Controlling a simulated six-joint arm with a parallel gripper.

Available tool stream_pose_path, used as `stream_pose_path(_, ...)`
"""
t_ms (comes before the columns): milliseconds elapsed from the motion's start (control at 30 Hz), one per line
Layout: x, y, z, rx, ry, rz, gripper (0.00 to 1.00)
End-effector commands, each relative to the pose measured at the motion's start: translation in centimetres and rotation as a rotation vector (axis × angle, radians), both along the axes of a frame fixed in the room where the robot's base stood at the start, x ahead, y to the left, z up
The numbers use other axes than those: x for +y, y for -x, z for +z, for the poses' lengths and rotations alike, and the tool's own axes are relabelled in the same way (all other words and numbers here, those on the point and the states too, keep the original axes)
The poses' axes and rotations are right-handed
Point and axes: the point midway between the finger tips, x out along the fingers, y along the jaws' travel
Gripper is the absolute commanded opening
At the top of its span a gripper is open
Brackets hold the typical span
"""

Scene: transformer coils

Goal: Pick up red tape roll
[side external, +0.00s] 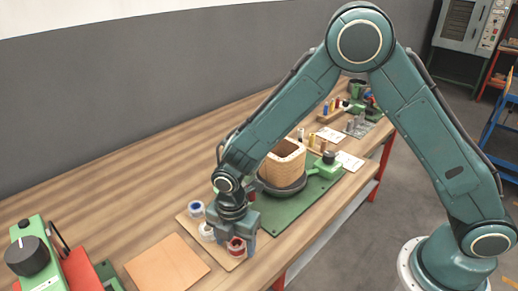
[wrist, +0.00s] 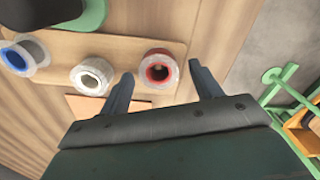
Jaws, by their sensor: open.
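The red tape roll (side external: 236,246) sits at the near right end of a small wooden board (side external: 184,217) on the bench. In the wrist view the red tape roll (wrist: 158,70) shows a red inner ring and lies ahead of the fingers, a little left of the middle of the gap. My gripper (side external: 243,243) is open above the roll and partly covers it in the side view. In the wrist view my gripper's fingertips (wrist: 161,70) stand to either side of the roll, and nothing is held. I cannot tell how far down the fingers reach.
A white roll (side external: 206,231) and a blue roll (side external: 196,208) stand on the same board. A tan sheet (side external: 167,265) lies left of it. A green base (side external: 285,213) with a wooden coil form (side external: 284,160) stands behind my gripper. The bench edge is close on the right.

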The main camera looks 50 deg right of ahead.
Motion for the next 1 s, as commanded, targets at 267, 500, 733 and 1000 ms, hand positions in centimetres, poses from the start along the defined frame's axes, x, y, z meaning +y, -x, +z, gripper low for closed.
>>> stream_pose_path(267,0.0,-0.01,0.05,0.0,0.0,0.0,0.64)
stream_pose_path(500,0.01,-0.02,0.06,-0.001,0.0,0.0,0.27)
stream_pose_path(733,0.01,-0.02,0.06,0.0,0.0,0.0,0.16)
stream_pose_path(1000,0.03,-0.06,0.55,-0.002,-0.001,0.0,0.16)
